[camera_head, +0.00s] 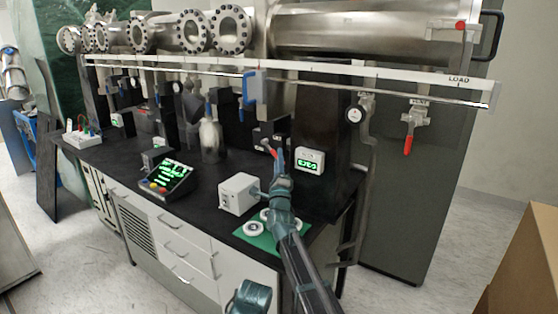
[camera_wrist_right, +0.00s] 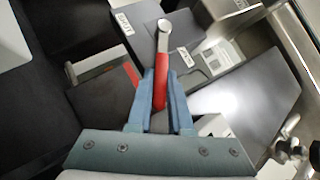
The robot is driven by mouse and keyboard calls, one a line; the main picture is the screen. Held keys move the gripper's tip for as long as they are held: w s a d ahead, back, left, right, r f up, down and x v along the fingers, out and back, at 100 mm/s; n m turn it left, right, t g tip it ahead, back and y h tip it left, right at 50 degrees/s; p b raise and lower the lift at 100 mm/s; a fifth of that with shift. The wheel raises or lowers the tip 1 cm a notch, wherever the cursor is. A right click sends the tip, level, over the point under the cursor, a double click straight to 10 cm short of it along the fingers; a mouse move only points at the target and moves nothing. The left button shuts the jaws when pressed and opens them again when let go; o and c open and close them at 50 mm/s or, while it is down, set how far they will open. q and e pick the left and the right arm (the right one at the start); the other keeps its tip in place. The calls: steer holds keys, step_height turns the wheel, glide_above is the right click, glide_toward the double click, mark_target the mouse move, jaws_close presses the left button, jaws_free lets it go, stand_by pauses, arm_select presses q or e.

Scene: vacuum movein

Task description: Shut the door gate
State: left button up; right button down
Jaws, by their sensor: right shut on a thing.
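The gate's lever has a red grip (camera_wrist_right: 160,82) and a bare metal end (camera_wrist_right: 164,27) in the right wrist view. My right gripper (camera_wrist_right: 162,88) is shut on the red grip, one blue finger on each side. The lever stands in front of a dark box, between a label that seems to read SHUT (camera_wrist_right: 124,22) and another small label (camera_wrist_right: 186,57). In the head view my right gripper (camera_head: 274,158) reaches over the bench to the dark gate box (camera_head: 268,135), and a bit of red shows at its fingers. My left gripper's fingers do not show.
A green-lit display box (camera_head: 309,160) stands close right of the gripper. A pale box (camera_head: 238,194) and a green mat (camera_head: 262,240) with white discs lie nearer. A control console (camera_head: 167,179) is left. A white rail (camera_head: 340,76) runs above. Another red handle (camera_head: 408,145) hangs right.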

steer(key=c, duration=0.8)
jaws_free()
steer(key=shift+c, duration=0.2)
steer(key=shift+f, duration=0.1)
steer(key=s+f+b, duration=0.2)
steer(key=s, duration=1.4)
steer(key=shift+s+f+b, duration=0.15)
steer(key=shift+f+b, duration=0.1)
steer(key=shift+b, duration=0.05)
steer(key=shift+a, duration=0.1)
